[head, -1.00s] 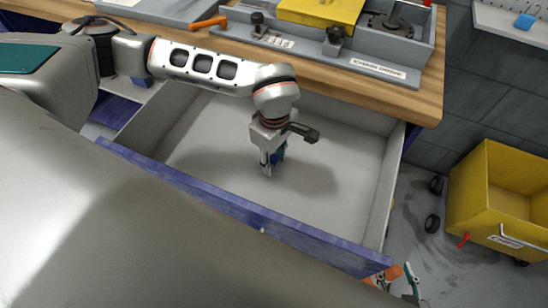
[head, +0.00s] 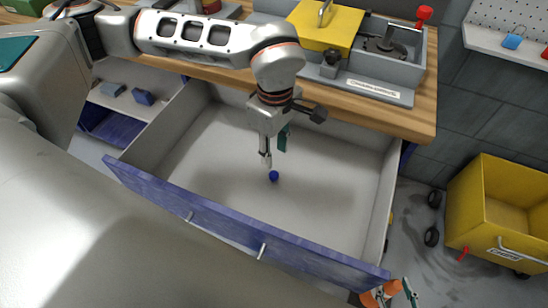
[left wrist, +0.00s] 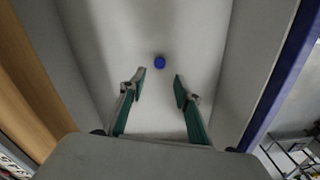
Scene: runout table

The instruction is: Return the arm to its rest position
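My left gripper (head: 274,150) hangs into the open drawer (head: 335,210) from above. In the left wrist view its two teal fingers (left wrist: 160,85) are spread apart with nothing between them. A small blue ball (head: 274,176) lies on the drawer floor just below the fingertips in the head view. In the left wrist view the ball (left wrist: 160,62) shows beyond the fingertips, clear of both. Part of my right gripper (head: 408,292) shows at the bottom edge, outside the drawer's front right corner; whether it is open is unclear.
A wooden bench top (head: 350,100) with a grey fixture and a yellow block (head: 325,25) lies behind the drawer. The drawer's blue front panel (head: 225,225) and grey side walls surround the gripper. A yellow bin (head: 495,215) stands on the floor at right.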

